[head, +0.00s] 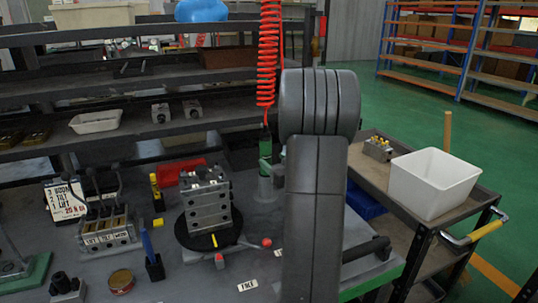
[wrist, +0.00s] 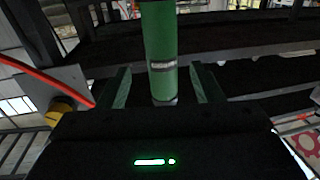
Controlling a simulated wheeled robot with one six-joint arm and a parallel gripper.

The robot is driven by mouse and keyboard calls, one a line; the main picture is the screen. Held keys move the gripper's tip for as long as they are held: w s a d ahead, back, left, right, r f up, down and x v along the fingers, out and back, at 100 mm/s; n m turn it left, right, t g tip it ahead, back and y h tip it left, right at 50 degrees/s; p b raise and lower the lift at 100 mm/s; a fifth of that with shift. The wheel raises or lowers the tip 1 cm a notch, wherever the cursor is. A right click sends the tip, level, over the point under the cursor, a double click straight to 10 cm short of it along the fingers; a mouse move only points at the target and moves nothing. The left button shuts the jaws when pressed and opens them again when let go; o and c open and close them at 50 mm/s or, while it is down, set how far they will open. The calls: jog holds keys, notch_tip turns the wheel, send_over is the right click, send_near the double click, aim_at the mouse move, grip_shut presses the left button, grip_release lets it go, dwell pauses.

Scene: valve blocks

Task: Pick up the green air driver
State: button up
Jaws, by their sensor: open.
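The green air driver (head: 265,150) is upright at the end of a red coiled hose (head: 269,55), just left of my arm in the head view. Its lower end meets a grey cylindrical piece (head: 266,188) on the bench. In the wrist view the green air driver (wrist: 160,45) stands between the two fingers of my gripper (wrist: 162,84). The fingers are open, with a visible gap on each side of the driver. My arm hides most of the gripper in the head view.
A metal valve block (head: 208,205) sits on a black round plate left of the driver. A lever valve bank (head: 107,232) stands farther left. A cart with a white bin (head: 435,182) is at the right. Dark shelves (head: 130,92) rise behind the bench.

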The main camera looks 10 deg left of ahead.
aim_at(263, 153)
jog(key=shift+w+a, duration=0.5)
jog(key=shift+w, duration=0.05)
jog(key=x, duration=0.6)
jog(key=shift+s+a+f+p, duration=0.1)
jog(key=shift+a+f+p, duration=0.05)
jog(key=shift+f+p, duration=0.2)
jog(key=shift+c, duration=0.2)
jog(key=shift+r, duration=0.15)
grip_shut()
